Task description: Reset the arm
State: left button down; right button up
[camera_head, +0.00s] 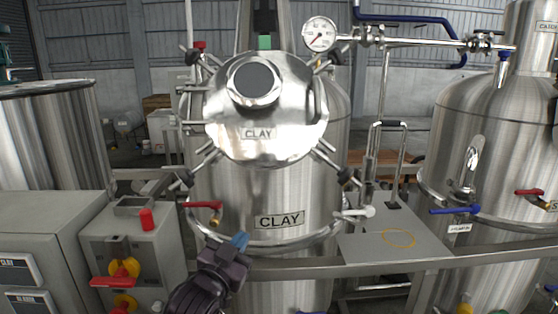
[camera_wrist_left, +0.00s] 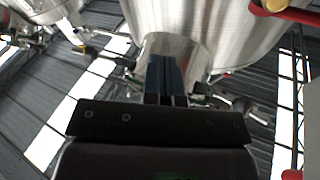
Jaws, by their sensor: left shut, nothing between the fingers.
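My left gripper (camera_head: 239,241) comes up from the bottom of the head view. Its blue fingertips are together and empty. They appear in front of the lower part of the steel tank labelled CLAY (camera_head: 265,190), near a red-handled valve (camera_head: 204,205). I cannot tell how far the fingertips are from the tank. In the left wrist view the shut blue fingers (camera_wrist_left: 166,77) point up towards steel tank surfaces (camera_wrist_left: 215,30). My right gripper is in neither view.
A control box (camera_head: 135,250) with red and yellow switches stands at left. A steel rail (camera_head: 390,265) crosses in front of the tanks. Another tank (camera_head: 480,150) with a blue-handled valve (camera_head: 455,210) stands at right. A pressure gauge (camera_head: 320,34) sits above.

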pick_arm(q)
jog(key=s+a+f+n+g+y, duration=0.2)
jog(key=s+a+f+n+y, duration=0.1)
jog(key=s+a+f, duration=0.55)
jog(key=s+a+f+n+g+y, duration=0.1)
jog(key=s+a+f+n+y, duration=0.15)
jog(key=s+a+f, duration=0.65)
jog(key=s+a+f+n+g+y, duration=0.1)
jog(key=s+a+f+g+y, duration=0.1)
jog(key=s+f, duration=0.8)
notch_tip(320, 180, down, 4)
jog(key=shift+s+f+g+b, duration=0.3)
jog(key=shift+s+g, duration=0.1)
jog(key=shift+g, duration=0.4)
jog(key=shift+d+n+y, duration=0.1)
jog(key=shift+n+y, duration=0.15)
